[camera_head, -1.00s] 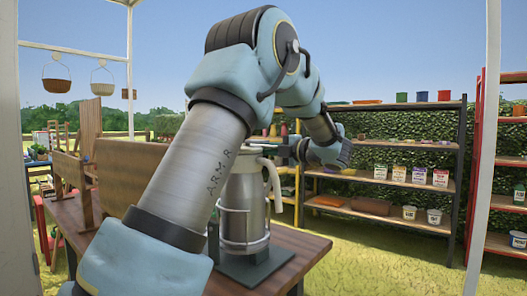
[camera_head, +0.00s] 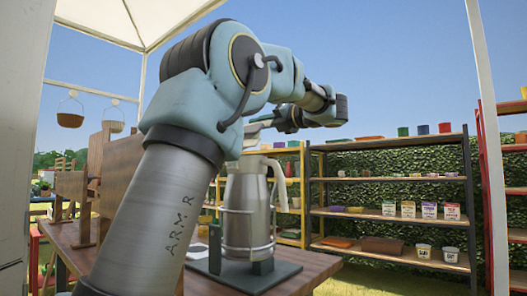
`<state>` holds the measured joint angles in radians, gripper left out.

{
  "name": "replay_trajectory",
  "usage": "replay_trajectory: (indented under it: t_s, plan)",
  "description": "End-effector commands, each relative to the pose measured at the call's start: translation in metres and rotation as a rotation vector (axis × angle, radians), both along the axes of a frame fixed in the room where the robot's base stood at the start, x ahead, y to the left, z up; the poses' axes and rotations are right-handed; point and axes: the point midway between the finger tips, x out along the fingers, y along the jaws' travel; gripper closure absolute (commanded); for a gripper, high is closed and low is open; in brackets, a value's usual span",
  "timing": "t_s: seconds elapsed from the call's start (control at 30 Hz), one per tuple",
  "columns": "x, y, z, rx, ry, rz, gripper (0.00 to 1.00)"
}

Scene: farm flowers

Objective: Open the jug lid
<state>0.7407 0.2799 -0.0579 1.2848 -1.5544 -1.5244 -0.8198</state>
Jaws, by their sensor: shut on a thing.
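The metal jug (camera_head: 241,205) stands upright on a dark base plate (camera_head: 255,278) on the wooden table, with a wire band around its body. Its pale handle (camera_head: 277,180) is on the right side. My gripper (camera_head: 259,126) is above the jug's top, coming in from the right, and its jaws are shut. A thin grey piece, apparently the jug lid (camera_head: 252,131), shows at the jaws, raised and tilted over the jug's rim.
The wooden table (camera_head: 310,262) has wooden boards standing on its left. Shelves (camera_head: 390,215) with pots and seed packets stand behind on the right. A white canopy post (camera_head: 487,150) is at the right. Hanging baskets (camera_head: 70,120) are at the far left.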

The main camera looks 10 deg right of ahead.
Motion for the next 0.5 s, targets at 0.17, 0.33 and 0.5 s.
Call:
replay_trajectory:
  t_s: [0.17,0.33,0.5]
  plan:
    - [-0.012,0.013,0.004,-0.128,-0.114,0.000,1.00]
    - [-0.024,0.027,0.013,-0.250,-0.222,-0.001,1.00]
    - [-0.037,0.041,0.019,-0.369,-0.328,0.000,1.00]
